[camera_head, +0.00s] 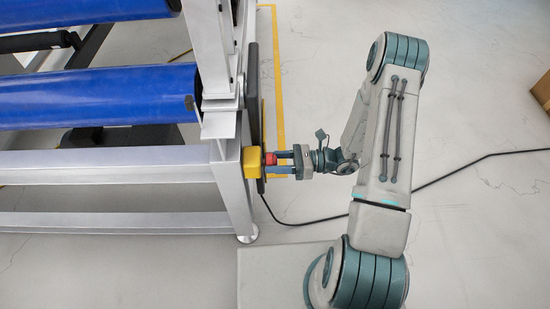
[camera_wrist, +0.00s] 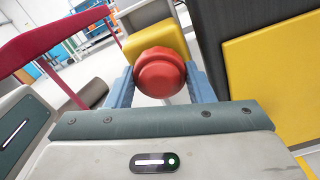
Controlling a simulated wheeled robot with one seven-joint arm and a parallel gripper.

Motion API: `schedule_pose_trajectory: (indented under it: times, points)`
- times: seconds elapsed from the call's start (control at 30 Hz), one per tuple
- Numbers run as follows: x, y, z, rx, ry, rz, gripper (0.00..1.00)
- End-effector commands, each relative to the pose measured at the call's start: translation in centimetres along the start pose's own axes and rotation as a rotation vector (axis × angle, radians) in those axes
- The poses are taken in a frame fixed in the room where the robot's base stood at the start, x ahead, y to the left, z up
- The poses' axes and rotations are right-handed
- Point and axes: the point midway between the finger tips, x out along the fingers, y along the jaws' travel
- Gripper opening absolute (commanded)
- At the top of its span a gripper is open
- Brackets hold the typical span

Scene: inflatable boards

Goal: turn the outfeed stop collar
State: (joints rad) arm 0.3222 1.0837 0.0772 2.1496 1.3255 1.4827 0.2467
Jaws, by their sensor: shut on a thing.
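The stop collar is a red round knob (camera_wrist: 160,73) on a yellow box (camera_wrist: 157,38). In the head view the knob (camera_head: 270,159) sticks out to the right from the yellow box (camera_head: 252,162), which is fixed to the metal frame's corner post. My gripper (camera_head: 276,160) reaches in from the right, level with the knob. In the wrist view its two blue-grey fingers (camera_wrist: 161,88) stand on either side of the knob and are shut on it. The exact finger contact is partly hidden behind the knob.
A grey metal frame (camera_head: 110,166) carries blue rollers (camera_head: 95,95) on the left. A dark panel with a yellow plate (camera_wrist: 275,78) stands close right of the knob in the wrist view. A black cable (camera_head: 450,172) crosses the open floor at right.

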Motion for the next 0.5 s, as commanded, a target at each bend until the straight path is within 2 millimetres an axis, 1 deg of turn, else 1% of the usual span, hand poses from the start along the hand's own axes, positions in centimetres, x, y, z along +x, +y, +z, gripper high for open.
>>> schedule_pose_trajectory:
  times: [0.2, 0.5]
  points:
    - [-0.01, 0.01, 0.02, 0.067, 0.001, 0.0, 0.25]
    - [-0.02, -0.01, -0.06, 0.085, 0.001, 0.0, 0.25]
